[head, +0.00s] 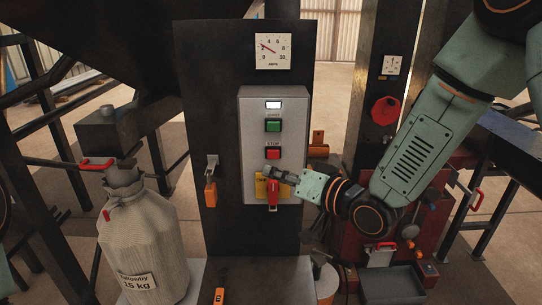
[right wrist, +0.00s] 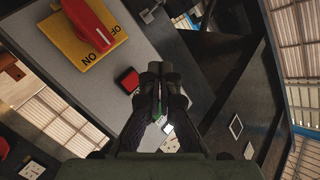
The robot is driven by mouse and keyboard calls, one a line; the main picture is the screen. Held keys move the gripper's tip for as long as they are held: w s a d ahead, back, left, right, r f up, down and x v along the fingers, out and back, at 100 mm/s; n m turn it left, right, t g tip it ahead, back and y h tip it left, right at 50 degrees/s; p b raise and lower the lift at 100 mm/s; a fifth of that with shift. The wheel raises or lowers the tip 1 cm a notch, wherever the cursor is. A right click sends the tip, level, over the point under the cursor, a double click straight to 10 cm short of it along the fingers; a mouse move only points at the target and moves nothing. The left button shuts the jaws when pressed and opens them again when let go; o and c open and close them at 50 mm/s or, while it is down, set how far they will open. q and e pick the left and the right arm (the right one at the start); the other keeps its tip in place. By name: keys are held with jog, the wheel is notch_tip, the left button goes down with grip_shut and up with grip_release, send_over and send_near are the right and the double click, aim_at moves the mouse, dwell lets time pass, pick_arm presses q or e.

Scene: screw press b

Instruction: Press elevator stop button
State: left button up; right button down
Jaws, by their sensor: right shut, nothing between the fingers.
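The grey control panel (head: 248,130) carries a red stop button (head: 273,154) under the label "STOP" and a green button (head: 273,125) above it. My right gripper (head: 270,170) is shut and empty, in front of the panel just below the stop button in the head view. In the right wrist view its fingertips (right wrist: 160,74) appear right of the red stop button (right wrist: 128,81), with a visible gap between them. The green button (right wrist: 158,113) partly shows between the fingers. I cannot tell how far the fingertips are from the panel face. My left gripper is out of view.
A red rotary switch (head: 273,196) on a yellow plate (head: 284,190) sits just below my right gripper. A dial gauge (head: 273,52) is above the panel. An orange padlock (head: 210,195) hangs left, and a grey sack (head: 145,245) stands at lower left.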

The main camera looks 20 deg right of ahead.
aim_at(273, 155)
jog(key=w, duration=0.2)
jog(key=w+d, duration=0.1)
jog(key=shift+w+d, duration=0.2)
jog(key=shift+w, duration=0.2)
dwell(0.6)
jog(key=shift+d, duration=0.25)
jog(key=shift+a, duration=0.2)
jog(key=shift+w+d, duration=0.35)
jog(key=shift+w, duration=0.05)
